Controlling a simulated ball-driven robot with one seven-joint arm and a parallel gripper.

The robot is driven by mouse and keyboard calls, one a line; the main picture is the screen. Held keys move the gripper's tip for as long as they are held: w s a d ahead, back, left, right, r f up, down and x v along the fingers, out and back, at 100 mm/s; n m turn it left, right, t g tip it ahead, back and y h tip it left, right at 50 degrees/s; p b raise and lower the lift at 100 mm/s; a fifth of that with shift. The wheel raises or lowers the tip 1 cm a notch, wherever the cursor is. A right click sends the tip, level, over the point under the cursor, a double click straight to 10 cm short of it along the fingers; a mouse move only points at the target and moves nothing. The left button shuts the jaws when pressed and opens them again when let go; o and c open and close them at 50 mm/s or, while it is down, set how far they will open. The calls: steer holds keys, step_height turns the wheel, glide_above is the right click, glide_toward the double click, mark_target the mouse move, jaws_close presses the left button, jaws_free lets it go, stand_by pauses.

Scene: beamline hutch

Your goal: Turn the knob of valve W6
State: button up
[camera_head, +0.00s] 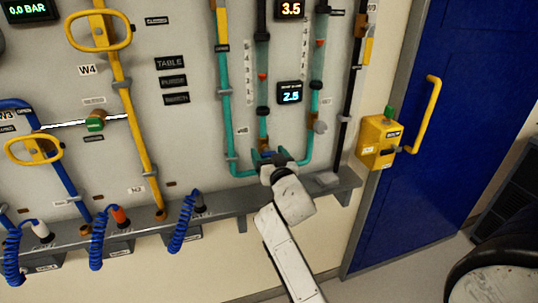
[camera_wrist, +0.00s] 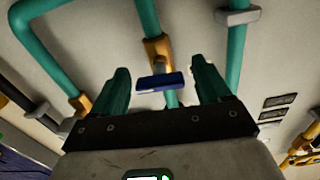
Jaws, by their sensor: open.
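A flat blue knob (camera_wrist: 160,82) on a brass valve body (camera_wrist: 157,48) sits on a teal pipe (camera_wrist: 148,15) in the wrist view. No W6 label is readable, so I cannot confirm from lettering that this is valve W6. My gripper (camera_wrist: 159,66) is open, with one finger on each side of the knob and a visible gap on both sides. The fingers do not appear to touch it. In the head view my gripper (camera_head: 271,156) is at the lower end of the teal pipes and mostly hides this valve.
A grey ledge (camera_head: 240,202) runs below the panel. Yellow-handled valves (camera_head: 98,32) and blue coiled hoses (camera_head: 185,222) are to the left. A yellow box (camera_head: 379,141) and a blue door (camera_head: 450,100) are to the right. Another teal pipe (camera_wrist: 236,50) runs beside the knob.

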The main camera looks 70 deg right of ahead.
steer(key=shift+c, duration=0.2)
steer(key=c, duration=1)
steer(key=shift+f+m+b, duration=0.25)
steer(key=shift+m+b, duration=0.45)
steer(key=shift+b, duration=0.4)
steer(key=shift+r+m+b, duration=0.2)
steer(key=shift+m+b, duration=0.45)
steer(key=shift+m, duration=0.25)
steer(key=o, duration=1)
steer(key=shift+o, duration=0.2)
steer(key=b+v, duration=0.2)
steer(key=v, duration=0.9)
